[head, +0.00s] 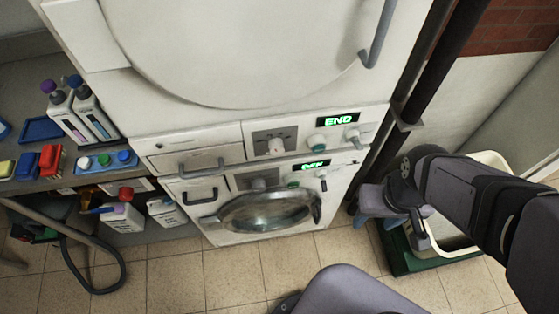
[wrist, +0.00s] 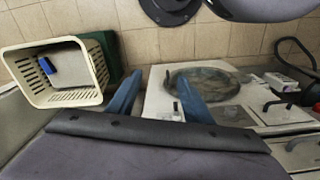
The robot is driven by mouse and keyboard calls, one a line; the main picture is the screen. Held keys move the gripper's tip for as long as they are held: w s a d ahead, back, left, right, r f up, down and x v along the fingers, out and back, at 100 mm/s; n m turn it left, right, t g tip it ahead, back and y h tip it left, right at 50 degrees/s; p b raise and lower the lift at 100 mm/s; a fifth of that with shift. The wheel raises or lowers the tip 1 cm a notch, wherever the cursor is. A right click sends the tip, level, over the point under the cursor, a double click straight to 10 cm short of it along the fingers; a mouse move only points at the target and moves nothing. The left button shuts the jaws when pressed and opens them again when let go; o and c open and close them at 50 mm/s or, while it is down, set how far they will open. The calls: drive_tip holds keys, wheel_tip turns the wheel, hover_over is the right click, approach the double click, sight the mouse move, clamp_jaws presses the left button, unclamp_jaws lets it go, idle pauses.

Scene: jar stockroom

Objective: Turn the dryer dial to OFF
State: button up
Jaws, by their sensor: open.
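Two white machines are stacked in the head view. The dial's pointer and marks are too small to read. My gripper (head: 386,212) is open and empty, right of and below the panels, touching no dial. Its blue fingers show in the wrist view (wrist: 158,82).
Dark pipes (head: 440,70) run beside the machines. Bottles (head: 92,105) and coloured items stand on a left shelf. The tiled floor (head: 235,280) in front is mostly clear.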

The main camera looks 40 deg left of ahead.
drive_tip(key=a+f+n+y+b, duration=0.1)
drive_tip(key=a+f+n+b, duration=0.15)
drive_tip(key=a, duration=0.55)
drive_tip(key=t+y+b, duration=0.1)
drive_tip(key=y+b, duration=0.2)
drive_tip(key=y, duration=0.1)
approach(279, 148)
drive_tip(key=x, duration=0.2)
drive_tip(key=shift+m, duration=0.35)
drive_tip(key=shift+x, duration=3.8)
drive_tip(key=shift+p, duration=0.35)
drive_tip(key=c, duration=1.1)
